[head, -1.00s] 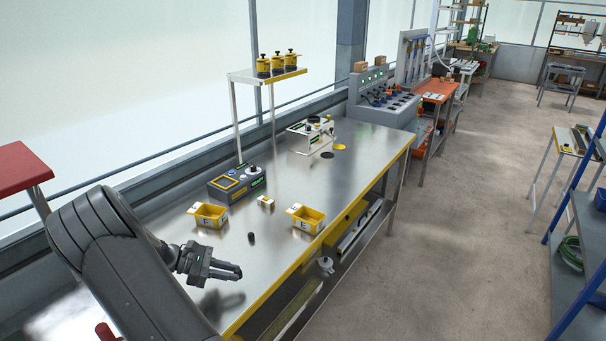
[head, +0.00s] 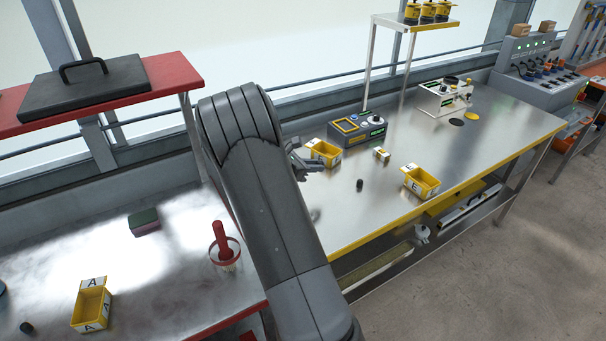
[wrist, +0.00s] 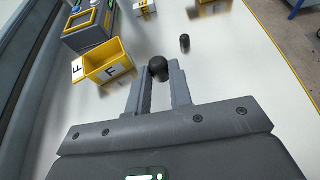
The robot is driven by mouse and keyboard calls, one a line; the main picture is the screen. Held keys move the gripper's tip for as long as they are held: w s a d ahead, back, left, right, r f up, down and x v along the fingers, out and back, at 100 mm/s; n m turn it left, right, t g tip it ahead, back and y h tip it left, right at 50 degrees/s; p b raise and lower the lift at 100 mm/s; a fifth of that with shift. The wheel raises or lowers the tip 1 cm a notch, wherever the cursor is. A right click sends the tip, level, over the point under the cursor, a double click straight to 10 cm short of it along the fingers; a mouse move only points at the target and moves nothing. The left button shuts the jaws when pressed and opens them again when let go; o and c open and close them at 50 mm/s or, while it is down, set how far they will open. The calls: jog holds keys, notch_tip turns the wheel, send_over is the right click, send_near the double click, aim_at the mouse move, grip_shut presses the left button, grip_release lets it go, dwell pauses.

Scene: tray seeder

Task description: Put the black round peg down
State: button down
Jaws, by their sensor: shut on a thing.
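My gripper (wrist: 160,85) is shut on a black round peg (wrist: 158,68), held between its fingertips in the wrist view. In the head view my gripper (head: 308,162) is partly hidden behind my arm, and I cannot make out the held peg there. A second black peg (wrist: 185,43) stands upright on the steel bench, ahead and right of the gripper; it also shows in the head view (head: 360,184). The yellow bin marked F (wrist: 108,66) is left of the gripper.
A grey device (head: 350,130) stands behind. The left table holds bin A (head: 93,305), another black piece (head: 27,328) and a red-handled brush (head: 222,245).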

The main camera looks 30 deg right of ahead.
jog(key=w+a+f, duration=0.3)
jog(key=w+a, duration=0.1)
jog(key=w+a+f, duration=0.2)
jog(key=w, duration=0.1)
jog(key=shift+f, duration=0.3)
jog(key=shift+w+a+f, duration=0.1)
jog(key=shift+f, duration=1.95)
jog(key=c, duration=1.3)
grip_release()
jog(key=shift+f, duration=0.1)
